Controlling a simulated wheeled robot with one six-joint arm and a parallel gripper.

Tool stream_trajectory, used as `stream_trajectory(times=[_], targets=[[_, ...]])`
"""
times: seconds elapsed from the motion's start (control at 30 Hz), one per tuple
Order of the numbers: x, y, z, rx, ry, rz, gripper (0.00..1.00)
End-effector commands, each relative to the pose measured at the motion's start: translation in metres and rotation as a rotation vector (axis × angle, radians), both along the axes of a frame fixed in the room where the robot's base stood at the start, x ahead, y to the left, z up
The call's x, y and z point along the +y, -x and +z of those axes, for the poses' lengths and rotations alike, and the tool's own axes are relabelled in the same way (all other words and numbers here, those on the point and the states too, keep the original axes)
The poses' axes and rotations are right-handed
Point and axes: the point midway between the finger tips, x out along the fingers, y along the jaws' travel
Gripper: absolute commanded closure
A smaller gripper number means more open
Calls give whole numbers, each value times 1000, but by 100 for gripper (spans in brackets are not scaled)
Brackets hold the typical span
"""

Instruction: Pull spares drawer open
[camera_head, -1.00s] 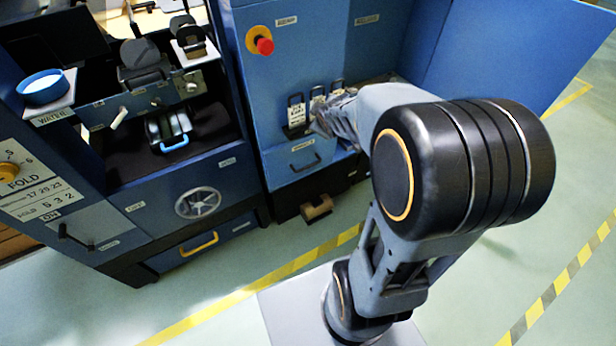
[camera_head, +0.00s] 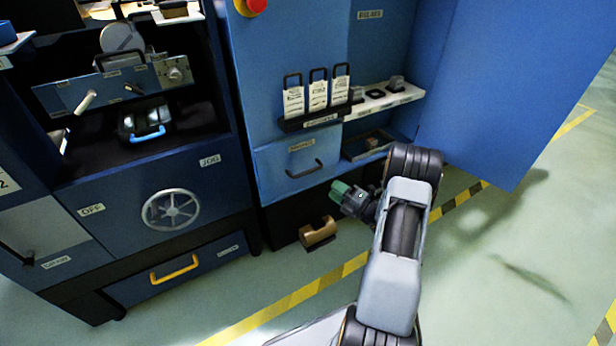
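The drawer front (camera_head: 292,182) on the blue cabinet has a dark bar handle (camera_head: 305,169) and a small label that is hard to read, possibly "SPARES". It looks closed, flush with the cabinet. My gripper (camera_head: 343,190), with green fingertips, is low in front of the cabinet, to the right of and slightly below the handle. It points left and appears apart from the handle. Its finger gap is too small to make out, and nothing is seen held in it.
An open compartment (camera_head: 370,144) and a shelf of small parts (camera_head: 388,98) are right of the drawer. A brown block (camera_head: 318,232) sits below. A blue door (camera_head: 500,90) stands open at right. A yellow-handled drawer (camera_head: 174,268) is at lower left.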

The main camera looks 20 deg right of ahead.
Motion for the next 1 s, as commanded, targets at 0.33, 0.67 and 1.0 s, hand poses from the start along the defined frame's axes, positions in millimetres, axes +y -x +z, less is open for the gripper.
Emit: stream_trajectory(times=[0.33,0.67,1.0], targets=[[34,-58,11,-1,1,4,61],[54,-95,19,1,1,2,61],[59,-103,22,2,-1,0,61]])
